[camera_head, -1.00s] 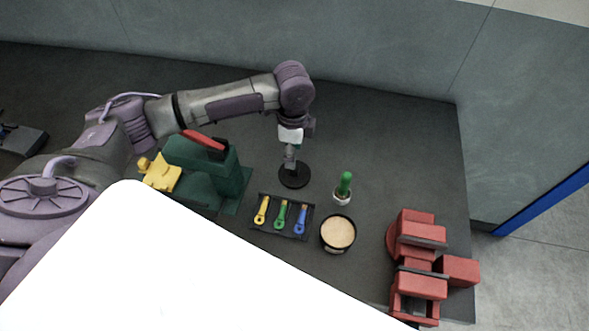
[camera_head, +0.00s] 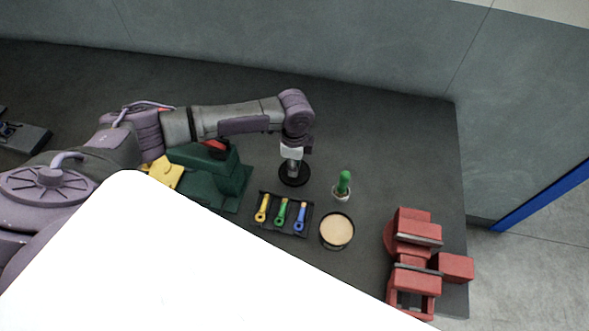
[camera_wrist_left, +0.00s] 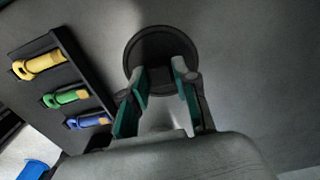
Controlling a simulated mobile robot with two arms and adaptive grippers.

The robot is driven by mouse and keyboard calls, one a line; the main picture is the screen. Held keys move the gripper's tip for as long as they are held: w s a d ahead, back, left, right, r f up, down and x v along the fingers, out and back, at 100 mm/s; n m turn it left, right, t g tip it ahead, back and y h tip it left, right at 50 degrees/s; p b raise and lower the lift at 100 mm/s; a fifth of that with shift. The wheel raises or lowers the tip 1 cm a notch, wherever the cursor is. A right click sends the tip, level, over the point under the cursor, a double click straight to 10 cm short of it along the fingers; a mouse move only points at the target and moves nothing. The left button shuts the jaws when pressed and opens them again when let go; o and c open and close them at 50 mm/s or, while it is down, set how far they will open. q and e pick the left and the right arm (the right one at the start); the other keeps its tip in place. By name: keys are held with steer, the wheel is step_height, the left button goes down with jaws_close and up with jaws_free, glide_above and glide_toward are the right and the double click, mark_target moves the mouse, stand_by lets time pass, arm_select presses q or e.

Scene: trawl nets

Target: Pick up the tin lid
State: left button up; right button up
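The tin lid is a dark, flat round disc (camera_head: 294,182) lying on the dark bench top. My left gripper (camera_head: 292,167) points down over it and hides part of it. In the left wrist view the lid (camera_wrist_left: 160,38) lies at the fingertips. The two green-padded fingers (camera_wrist_left: 157,68) stand apart with nothing held between them; I cannot tell whether they touch the lid. An open round tin (camera_head: 337,230) with a beige inside stands to the lower right. My right gripper is not in view.
A black tray (camera_head: 283,226) of yellow, green and blue tools lies just below the lid. A green-topped small item (camera_head: 343,185) stands to its right. A green machine (camera_head: 225,180) is at left, a red vise-like device (camera_head: 415,260) at right. Bench behind the lid is clear.

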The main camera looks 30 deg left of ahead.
arm_select(q)
jaws_close()
